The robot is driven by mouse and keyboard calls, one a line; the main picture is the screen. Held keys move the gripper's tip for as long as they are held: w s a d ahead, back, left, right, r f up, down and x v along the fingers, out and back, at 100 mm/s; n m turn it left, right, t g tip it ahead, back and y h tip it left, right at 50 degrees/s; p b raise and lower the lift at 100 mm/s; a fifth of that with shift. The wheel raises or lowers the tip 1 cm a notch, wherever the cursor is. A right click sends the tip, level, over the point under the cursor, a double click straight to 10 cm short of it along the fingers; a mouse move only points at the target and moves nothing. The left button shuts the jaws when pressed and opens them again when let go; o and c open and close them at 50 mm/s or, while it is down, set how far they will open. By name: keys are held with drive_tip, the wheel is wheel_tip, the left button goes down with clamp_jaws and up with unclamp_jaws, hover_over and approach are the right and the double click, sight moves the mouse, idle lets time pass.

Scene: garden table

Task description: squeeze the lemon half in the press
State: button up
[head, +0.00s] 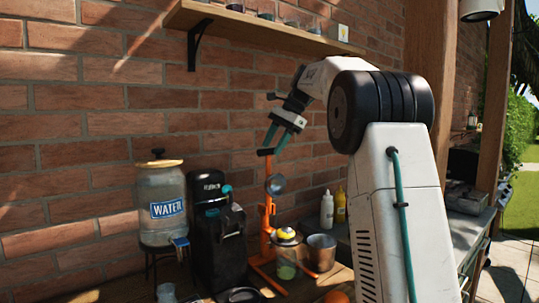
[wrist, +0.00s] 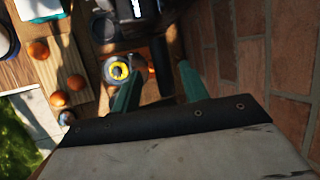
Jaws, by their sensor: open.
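The orange press (head: 266,215) stands on the table against the brick wall, with its dark lever handle (head: 265,152) raised at the top. A grey round press head (head: 276,184) hangs below the handle. A yellow round piece (head: 287,233), which looks like the lemon half, sits low on the press above a clear glass (head: 286,263); it also shows in the wrist view (wrist: 118,70). My gripper (head: 273,149) is open, with its teal fingers pointing down at the handle. In the wrist view a dark bar, apparently the handle (wrist: 160,60), lies between the fingers; contact is unclear.
A water dispenser (head: 162,195) and a black coffee machine (head: 217,235) stand left of the press. A metal pot (head: 321,252) stands close on its right, with white (head: 327,210) and yellow (head: 340,206) bottles behind. Several orange fruits (wrist: 58,98) lie on a board. A shelf (head: 260,28) hangs above.

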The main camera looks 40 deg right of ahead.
drive_tip(key=shift+v, duration=1.4)
